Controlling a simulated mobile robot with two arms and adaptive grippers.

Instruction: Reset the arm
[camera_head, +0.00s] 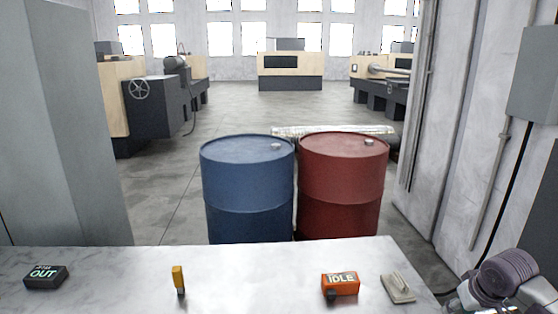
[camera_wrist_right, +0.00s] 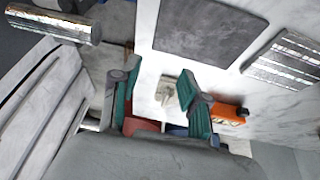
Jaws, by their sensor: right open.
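My right arm (camera_head: 500,283) shows at the bottom right of the head view, beside the right end of the white marble table (camera_head: 225,262). My right gripper (camera_wrist_right: 158,78) shows in the right wrist view with its two teal-padded fingers spread apart and nothing between them. Past the fingers, a small beige switch-like piece (camera_wrist_right: 165,92) lies on the table; it also shows in the head view (camera_head: 398,288). An orange box marked IDLE (camera_head: 340,284) stands to its left in the head view. My left gripper is not in view.
A black OUT box (camera_head: 45,277) and a yellow piece (camera_head: 179,279) are on the table. A blue barrel (camera_head: 248,190) and a red barrel (camera_head: 341,185) stand behind it. A grey wall (camera_head: 490,120) bounds the right. A dark flat plate (camera_wrist_right: 208,28) shows in the wrist view.

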